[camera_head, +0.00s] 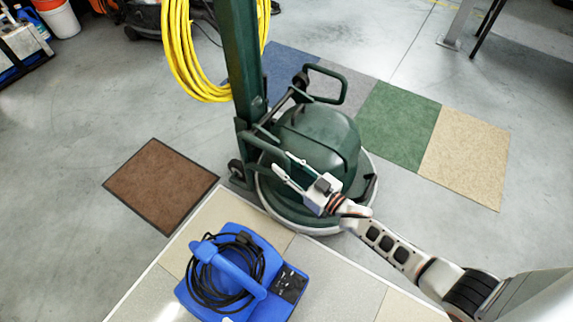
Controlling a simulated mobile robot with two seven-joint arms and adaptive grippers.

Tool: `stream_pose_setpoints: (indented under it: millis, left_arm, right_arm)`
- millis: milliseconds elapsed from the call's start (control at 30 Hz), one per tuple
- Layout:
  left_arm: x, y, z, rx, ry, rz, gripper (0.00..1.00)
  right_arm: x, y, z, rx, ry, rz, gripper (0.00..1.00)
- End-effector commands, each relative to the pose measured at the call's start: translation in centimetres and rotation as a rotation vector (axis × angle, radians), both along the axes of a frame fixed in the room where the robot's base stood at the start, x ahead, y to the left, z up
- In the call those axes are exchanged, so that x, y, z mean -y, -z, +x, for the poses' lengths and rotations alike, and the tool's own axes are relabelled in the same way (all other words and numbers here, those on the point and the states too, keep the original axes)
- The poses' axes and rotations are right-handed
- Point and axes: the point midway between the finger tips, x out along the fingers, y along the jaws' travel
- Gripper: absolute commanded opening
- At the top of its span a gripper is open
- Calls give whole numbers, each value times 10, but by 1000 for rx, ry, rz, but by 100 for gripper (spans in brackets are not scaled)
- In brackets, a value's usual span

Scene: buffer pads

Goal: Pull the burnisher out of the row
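The burnisher (318,138) is a dark green floor machine standing upright at the middle of the view. It has a round body with a pale lower rim, a tall green column (240,60) and black and green side handles. My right gripper (282,161) reaches in from the lower right and lies over the front of the body. Its two pale fingers are spread and point up-left toward a green handle bar (262,137). I see nothing between them; whether a fingertip touches the bar I cannot tell. My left gripper is not in view.
A blue machine with a coiled black cord (228,268) sits on a tiled platform (345,280) in front. Blue, grey, green (398,122) and beige (465,155) floor squares lie behind the burnisher. A brown mat (160,183) lies left. Yellow cord (183,50) hangs on the column.

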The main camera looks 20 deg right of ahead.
Motion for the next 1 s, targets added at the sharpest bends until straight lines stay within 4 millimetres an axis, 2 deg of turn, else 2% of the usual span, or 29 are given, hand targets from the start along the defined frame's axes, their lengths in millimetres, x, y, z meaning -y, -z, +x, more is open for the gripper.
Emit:
stream_pose_setpoints:
  millis: [300,433,567,800,1000]
  left_arm:
    - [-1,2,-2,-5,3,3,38]
    - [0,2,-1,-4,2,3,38]
    - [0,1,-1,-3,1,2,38]
    - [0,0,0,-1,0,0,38]
    - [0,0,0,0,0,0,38]
  right_arm:
    - [0,0,0,0,0,0,32]
    - [4,1,-7,-1,0,0,32]
    - [13,1,-26,-2,0,-1,32]
    - [35,1,-70,-2,0,-2,32]
    - [49,0,-96,-1,0,0,32]
